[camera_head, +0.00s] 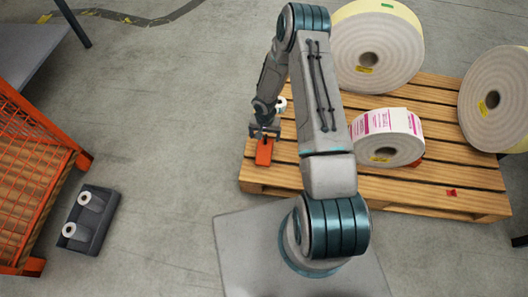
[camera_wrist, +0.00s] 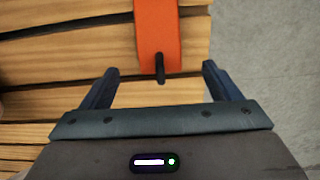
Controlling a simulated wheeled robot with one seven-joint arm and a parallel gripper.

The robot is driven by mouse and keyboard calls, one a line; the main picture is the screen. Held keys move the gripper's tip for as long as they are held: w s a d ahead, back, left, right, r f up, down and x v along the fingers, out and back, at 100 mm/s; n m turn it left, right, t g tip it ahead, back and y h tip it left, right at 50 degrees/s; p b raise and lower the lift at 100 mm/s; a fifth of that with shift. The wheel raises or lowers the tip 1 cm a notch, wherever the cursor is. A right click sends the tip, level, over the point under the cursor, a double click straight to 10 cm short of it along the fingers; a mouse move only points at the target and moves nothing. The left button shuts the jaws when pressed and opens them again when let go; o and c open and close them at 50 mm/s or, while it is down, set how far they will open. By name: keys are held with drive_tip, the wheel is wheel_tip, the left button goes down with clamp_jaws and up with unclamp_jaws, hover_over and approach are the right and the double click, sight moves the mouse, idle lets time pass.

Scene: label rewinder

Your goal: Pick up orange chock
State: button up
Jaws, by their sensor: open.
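The orange chock (camera_head: 263,152) lies on the left end of a wooden pallet (camera_head: 430,199). In the wrist view the chock (camera_wrist: 158,35) is a flat orange piece with a dark stub at its near end, lying over the slats. My gripper (camera_head: 264,132) is above the chock in the head view, with its fingers hiding part of it. In the wrist view my gripper (camera_wrist: 160,75) is open, one finger on each side of the chock's near end, with gaps on both sides. Nothing is held.
Large label rolls (camera_head: 377,50) (camera_head: 497,98) and a smaller printed roll (camera_head: 388,137) stand on the pallet, right of my arm. Small red pieces (camera_head: 451,192) lie there too. An orange mesh crate (camera_head: 36,170) and a dark tray (camera_head: 91,221) stand left. Floor between is clear.

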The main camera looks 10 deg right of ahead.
sight(265, 144)
drive_tip(key=f+b, duration=0.1)
drive_tip(key=f, duration=0.3)
drive_tip(key=f+b, duration=0.1)
drive_tip(key=f, duration=0.3)
drive_tip(key=shift+w+d+f+b, duration=0.1)
drive_tip(key=shift+w+d+b, duration=0.1)
drive_tip(key=shift+b, duration=0.15)
drive_tip(key=c, duration=1.3)
